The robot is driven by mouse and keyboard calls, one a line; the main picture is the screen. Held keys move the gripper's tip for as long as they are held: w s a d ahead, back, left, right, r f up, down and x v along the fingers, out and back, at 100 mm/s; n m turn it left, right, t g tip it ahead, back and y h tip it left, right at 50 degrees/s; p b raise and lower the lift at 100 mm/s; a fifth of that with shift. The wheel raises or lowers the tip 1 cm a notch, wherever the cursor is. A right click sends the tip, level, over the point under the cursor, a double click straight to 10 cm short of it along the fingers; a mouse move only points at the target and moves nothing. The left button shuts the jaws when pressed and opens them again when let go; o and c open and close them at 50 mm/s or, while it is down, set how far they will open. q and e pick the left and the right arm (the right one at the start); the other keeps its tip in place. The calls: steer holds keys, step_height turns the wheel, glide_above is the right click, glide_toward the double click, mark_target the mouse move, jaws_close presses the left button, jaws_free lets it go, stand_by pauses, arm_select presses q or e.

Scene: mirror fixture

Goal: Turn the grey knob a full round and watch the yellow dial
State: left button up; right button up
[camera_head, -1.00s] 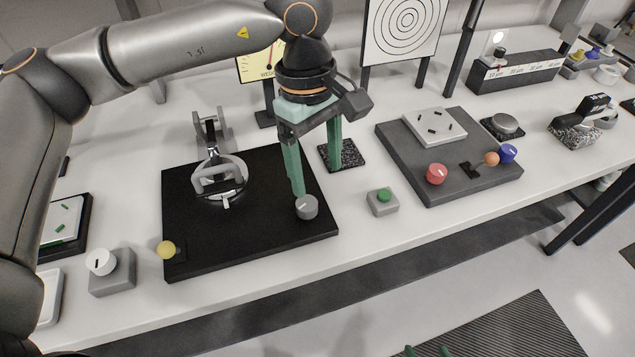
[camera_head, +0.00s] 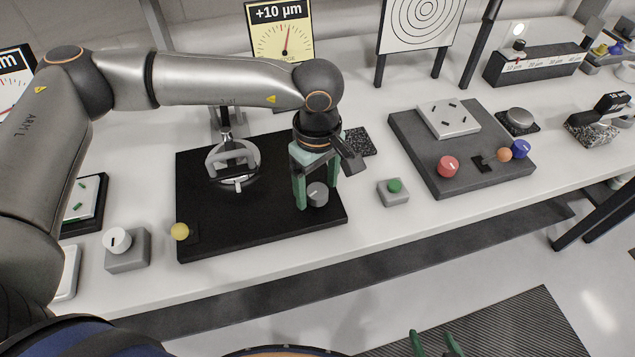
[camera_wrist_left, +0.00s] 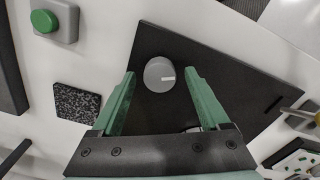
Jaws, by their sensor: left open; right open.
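The grey knob (camera_head: 317,194) sits at the front right of the black plate (camera_head: 215,243). In the left wrist view the knob (camera_wrist_left: 159,74) has a white mark pointing right. My left gripper (camera_head: 315,202) is open and points down over it. In the left wrist view its fingertips (camera_wrist_left: 160,73) lie on either side of the knob, with gaps showing; contact cannot be seen. The yellow dial (camera_head: 268,42) stands behind, reads "+10 µm", and has its red needle slightly right of upright. My arm hides its lower text. My right gripper (camera_head: 433,343) is open and empty at the bottom edge.
A mirror mount (camera_head: 234,162) stands on the black plate, with a yellow knob (camera_head: 180,232) at its front left. A green button box (camera_head: 394,192) is right of the plate. A white knob box (camera_head: 127,250) is left. A dark grey board (camera_head: 436,180) lies further right.

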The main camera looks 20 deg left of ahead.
arm_select(q)
steer(key=shift+f, duration=0.2)
jaws_close()
stand_by(0.6)
